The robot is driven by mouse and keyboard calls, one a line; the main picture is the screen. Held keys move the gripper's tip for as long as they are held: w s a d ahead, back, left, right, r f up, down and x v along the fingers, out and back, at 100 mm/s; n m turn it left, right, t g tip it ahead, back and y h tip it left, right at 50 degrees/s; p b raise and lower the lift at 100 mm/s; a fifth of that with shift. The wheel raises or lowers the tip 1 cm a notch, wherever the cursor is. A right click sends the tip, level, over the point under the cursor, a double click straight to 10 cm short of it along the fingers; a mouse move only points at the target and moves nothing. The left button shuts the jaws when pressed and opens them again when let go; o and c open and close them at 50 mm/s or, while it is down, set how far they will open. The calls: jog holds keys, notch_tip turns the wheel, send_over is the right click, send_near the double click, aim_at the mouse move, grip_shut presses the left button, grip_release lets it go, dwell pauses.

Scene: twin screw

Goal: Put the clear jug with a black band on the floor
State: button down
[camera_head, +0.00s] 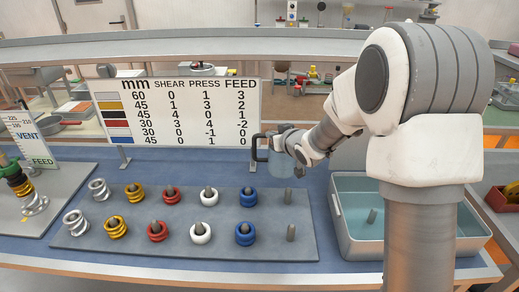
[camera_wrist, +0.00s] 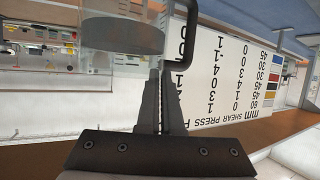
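The clear jug (camera_head: 281,166) with a dark band and a black handle is in front of the right end of the sign, behind the peg board. Its handle points left in the head view. In the wrist view the jug (camera_wrist: 122,38) is at the top, cut off by the frame edge, with its handle to the right. My gripper (camera_wrist: 163,72) has its fingers close together at the jug's handle side and looks shut on it; the exact grip spot is hard to see. Whether the jug touches the table is unclear.
A peg board (camera_head: 275,222) with several coloured rings lies on the blue table. A grey-blue bin (camera_head: 349,250) stands at the right. The number sign (camera_head: 190,150) stands close to the jug. A shelf edge (camera_head: 200,46) runs across behind.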

aim_at(264, 137)
jog(key=w+a+f, duration=0.2)
jog(key=w+a, duration=0.1)
jog(key=shift+w+f, duration=0.15)
jog(key=shift+f, duration=2.25)
jog(key=c, duration=1.5)
grip_release()
jog(key=shift+f, duration=0.1)
jog(key=o, duration=0.4)
jog(key=shift+r, duration=0.25)
jog(key=v, duration=1.2)
jog(key=shift+r, duration=0.1)
